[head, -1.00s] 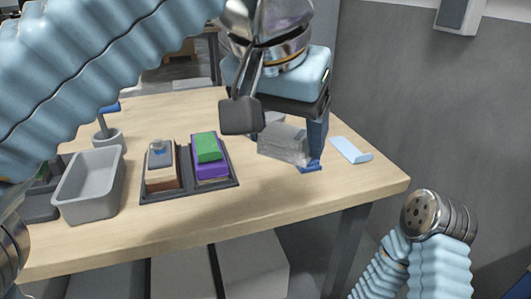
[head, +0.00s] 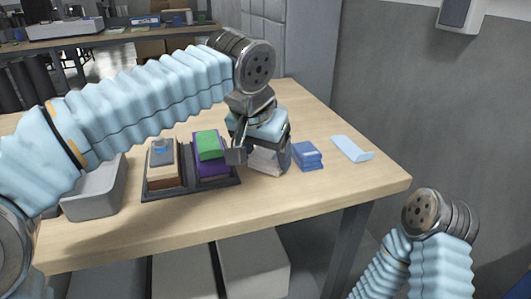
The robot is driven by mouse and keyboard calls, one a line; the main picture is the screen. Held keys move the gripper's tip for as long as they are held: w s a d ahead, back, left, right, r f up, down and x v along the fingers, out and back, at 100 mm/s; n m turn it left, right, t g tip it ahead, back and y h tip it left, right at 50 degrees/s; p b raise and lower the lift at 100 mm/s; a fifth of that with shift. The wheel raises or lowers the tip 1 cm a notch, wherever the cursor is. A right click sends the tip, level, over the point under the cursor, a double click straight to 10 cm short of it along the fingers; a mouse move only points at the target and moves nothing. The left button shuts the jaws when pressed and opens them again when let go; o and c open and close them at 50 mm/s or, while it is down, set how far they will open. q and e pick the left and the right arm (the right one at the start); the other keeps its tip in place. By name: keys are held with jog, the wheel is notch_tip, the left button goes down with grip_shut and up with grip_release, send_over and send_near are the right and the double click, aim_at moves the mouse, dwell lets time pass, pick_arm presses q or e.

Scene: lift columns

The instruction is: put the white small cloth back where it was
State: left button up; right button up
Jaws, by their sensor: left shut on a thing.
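The white small cloth (head: 264,161) is a folded, pale piece just right of the dark tray (head: 190,193). My left gripper (head: 261,154) reaches down from above and is shut on it. The gripper hides part of the cloth, and I cannot tell whether its underside touches the table. My right arm shows at the lower right, but its gripper is out of view.
The tray holds a stack with a grey top (head: 162,165) and a purple stack with a green top (head: 210,150). Blue folded cloths (head: 307,156) lie right of the gripper; a light blue cloth (head: 352,149) lies beyond. A grey bin (head: 98,198) stands left.

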pick_arm(q)
jog(key=shift+f, duration=0.25)
jog(key=o, duration=1.1)
jog(key=v, duration=1.2)
jog(key=shift+r, duration=0.15)
